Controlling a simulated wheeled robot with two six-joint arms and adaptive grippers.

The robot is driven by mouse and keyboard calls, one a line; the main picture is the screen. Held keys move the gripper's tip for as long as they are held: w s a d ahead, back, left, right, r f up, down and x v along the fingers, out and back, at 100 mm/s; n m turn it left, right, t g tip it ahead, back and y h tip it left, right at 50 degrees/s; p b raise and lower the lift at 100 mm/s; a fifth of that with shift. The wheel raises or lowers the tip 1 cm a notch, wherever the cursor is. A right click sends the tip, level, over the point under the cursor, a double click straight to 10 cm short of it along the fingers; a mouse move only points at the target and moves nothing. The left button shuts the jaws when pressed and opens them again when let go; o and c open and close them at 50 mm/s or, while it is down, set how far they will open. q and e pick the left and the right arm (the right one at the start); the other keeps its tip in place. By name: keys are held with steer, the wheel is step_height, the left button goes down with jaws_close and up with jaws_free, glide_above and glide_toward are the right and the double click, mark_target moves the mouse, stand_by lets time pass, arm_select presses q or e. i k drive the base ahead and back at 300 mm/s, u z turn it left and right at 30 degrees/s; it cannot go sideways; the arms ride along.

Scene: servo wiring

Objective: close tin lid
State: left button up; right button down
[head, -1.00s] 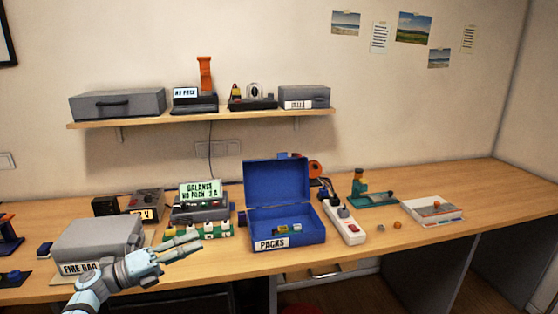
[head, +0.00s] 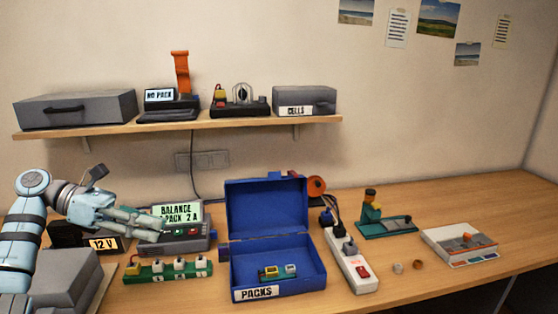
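The blue tin (head: 240,283) labelled PACKS stands on the desk near the middle of the head view. Its lid (head: 266,205) is up, standing nearly upright at the back edge. Inside the tin lie a small yellow-green pack and a pale pack (head: 290,270). My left gripper (head: 160,229) is to the left of the tin, at about the lid's height, in front of the balance charger. Its fingers look slightly parted with nothing between them. It is apart from the lid. My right gripper is not in view.
The charger (head: 190,243) and a green strip with white blocks (head: 170,278) stand left of the tin. A white power strip (head: 350,268) stands close on its right. A grey box (head: 65,280) is at the lower left. A shelf (head: 210,123) runs above.

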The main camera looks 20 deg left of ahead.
mark_target(274, 204)
steer(key=i, duration=1.2)
